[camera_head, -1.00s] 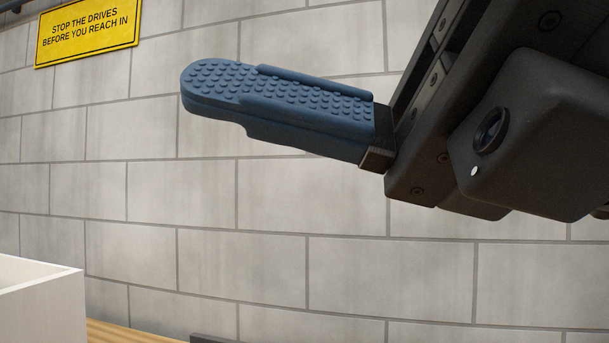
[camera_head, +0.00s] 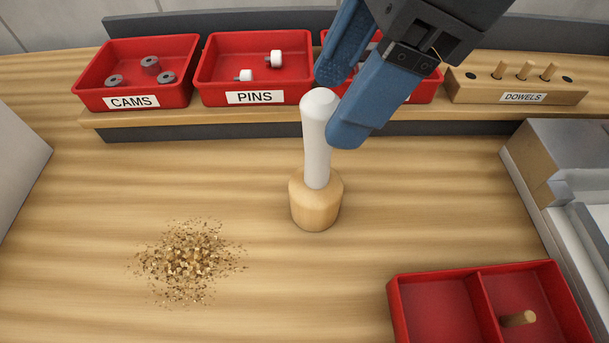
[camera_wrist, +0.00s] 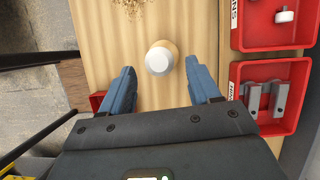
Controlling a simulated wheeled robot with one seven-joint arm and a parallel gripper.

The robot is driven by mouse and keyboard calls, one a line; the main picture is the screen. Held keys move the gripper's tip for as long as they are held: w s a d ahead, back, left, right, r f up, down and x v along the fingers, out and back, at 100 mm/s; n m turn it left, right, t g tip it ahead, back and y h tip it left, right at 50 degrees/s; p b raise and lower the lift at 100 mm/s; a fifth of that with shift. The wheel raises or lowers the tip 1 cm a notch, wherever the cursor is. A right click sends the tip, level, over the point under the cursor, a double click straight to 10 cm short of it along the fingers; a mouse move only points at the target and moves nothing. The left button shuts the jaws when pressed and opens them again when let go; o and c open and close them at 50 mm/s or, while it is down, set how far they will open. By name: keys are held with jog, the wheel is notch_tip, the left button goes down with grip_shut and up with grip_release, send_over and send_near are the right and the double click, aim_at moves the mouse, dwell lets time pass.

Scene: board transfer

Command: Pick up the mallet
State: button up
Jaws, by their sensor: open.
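The mallet (camera_head: 317,145) stands upright on the wooden bench, its pale wooden head down and its white handle pointing up. In the wrist view its round white handle end (camera_wrist: 159,60) shows just ahead of the gap between my fingertips, with a little of the wooden head behind it. My gripper (camera_head: 337,108) has blue fingers spread apart and holds nothing. It is near the top of the handle, and one finger overlaps the handle's edge in the head view. I cannot tell whether they touch. In the wrist view my gripper (camera_wrist: 160,72) shows a finger on each side.
Red bins of cams (camera_head: 137,73) and pins (camera_head: 255,69) and a dowel block (camera_head: 515,83) line the back. A third bin is partly hidden behind my gripper. Wood chips (camera_head: 189,262) lie left of the mallet. A divided red tray (camera_head: 435,310) sits front right.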

aim_at(312, 133)
jog(key=x, duration=0.6)
jog(key=shift+a, duration=0.2)
jog(key=shift+r, duration=0.1)
grip_shut()
